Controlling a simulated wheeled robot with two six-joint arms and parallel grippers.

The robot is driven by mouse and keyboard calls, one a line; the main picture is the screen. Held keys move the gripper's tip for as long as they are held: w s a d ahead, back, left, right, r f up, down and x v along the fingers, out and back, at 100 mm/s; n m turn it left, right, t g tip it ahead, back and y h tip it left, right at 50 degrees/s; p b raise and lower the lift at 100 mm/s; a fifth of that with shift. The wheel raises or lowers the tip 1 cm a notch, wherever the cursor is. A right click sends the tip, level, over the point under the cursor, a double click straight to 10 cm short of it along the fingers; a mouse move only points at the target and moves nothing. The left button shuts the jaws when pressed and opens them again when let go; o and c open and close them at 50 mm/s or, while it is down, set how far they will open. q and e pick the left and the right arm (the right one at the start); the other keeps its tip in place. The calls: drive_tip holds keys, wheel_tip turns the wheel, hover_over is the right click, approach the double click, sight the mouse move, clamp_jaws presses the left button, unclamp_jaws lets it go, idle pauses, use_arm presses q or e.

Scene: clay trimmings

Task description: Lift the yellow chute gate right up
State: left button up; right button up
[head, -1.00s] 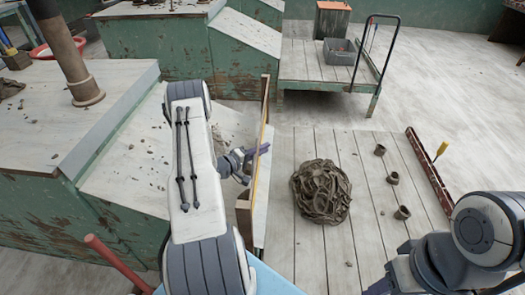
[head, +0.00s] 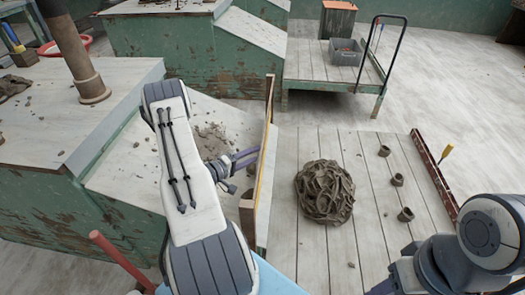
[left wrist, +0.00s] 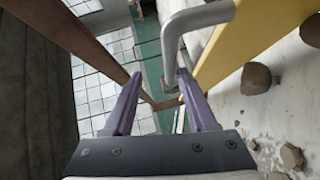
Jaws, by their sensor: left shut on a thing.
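The yellow chute gate (head: 263,165) shows edge-on in the head view as a thin strip between two brown posts, at the mouth of the pale chute (head: 150,170). In the left wrist view the gate (left wrist: 238,42) is a broad yellow panel at upper right, with a bent grey handle (left wrist: 178,42). My left gripper (head: 246,160) is at the gate's chute side. In the wrist view its purple fingers (left wrist: 158,85) are on either side of the handle's lower end, shut on it. My right arm shows at lower right; its fingertips are out of view.
A plank deck (head: 290,200) beyond the gate holds a brown clay heap (head: 325,191) and several small clay pieces. A red-brown rail (head: 436,170) edges it. A cart (head: 310,62) with a grey bin (head: 343,51) stands behind. Clay crumbs (head: 210,133) lie on the chute.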

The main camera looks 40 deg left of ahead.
use_arm(q)
drive_tip(key=v, duration=0.4)
idle(0.5)
